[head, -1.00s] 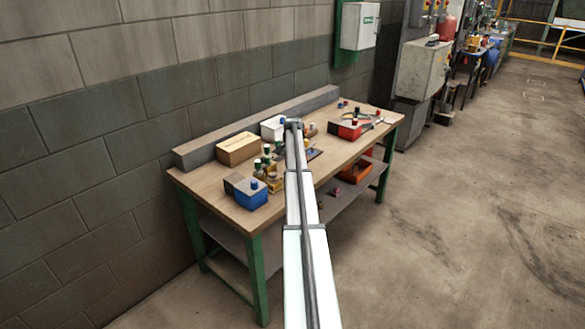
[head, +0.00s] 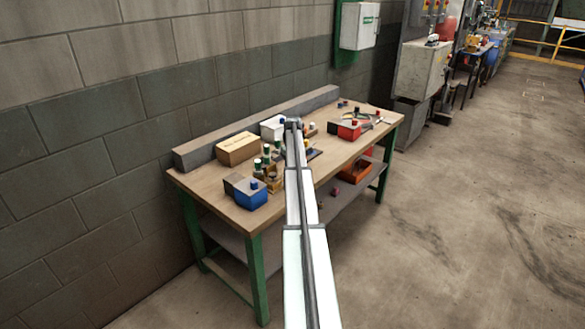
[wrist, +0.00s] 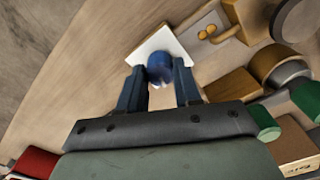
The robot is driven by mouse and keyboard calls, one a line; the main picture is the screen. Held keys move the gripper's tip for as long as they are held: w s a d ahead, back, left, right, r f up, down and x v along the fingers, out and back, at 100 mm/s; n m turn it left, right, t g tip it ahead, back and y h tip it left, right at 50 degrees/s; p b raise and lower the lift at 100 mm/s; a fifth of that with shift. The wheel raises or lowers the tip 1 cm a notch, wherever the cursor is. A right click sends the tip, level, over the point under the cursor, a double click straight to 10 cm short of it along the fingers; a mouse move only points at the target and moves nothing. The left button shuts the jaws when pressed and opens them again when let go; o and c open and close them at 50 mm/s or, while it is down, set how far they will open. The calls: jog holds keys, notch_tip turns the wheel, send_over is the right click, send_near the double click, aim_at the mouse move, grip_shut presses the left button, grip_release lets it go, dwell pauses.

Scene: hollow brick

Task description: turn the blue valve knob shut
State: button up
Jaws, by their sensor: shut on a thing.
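The blue knob (wrist: 160,66) is round and sits on a white square base (wrist: 178,40) in the wrist view. My gripper (wrist: 160,82) is shut on the knob, with one dark blue finger on each side of it. The fingers hide parts of the knob's sides. In the head view my gripper (head: 291,124) is at the middle of the bench top, at the far end of my arm. There I cannot make out the knob clearly.
The wooden bench (head: 222,205) stands along a block wall. A cardboard box (head: 238,149), a white box (head: 272,127), a blue-and-grey box (head: 246,192) and a red box (head: 348,130) stand on it. In the wrist view, brass-coloured parts (wrist: 240,85) and green caps (wrist: 263,121) lie close on the right.

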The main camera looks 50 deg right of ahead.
jog(key=shift+n, duration=1.7)
jog(key=shift+w, duration=0.1)
jog(key=o, duration=1)
jog(key=shift+o, duration=0.2)
jog(key=shift+r, duration=0.1)
notch_tip(320, 180, up, 14)
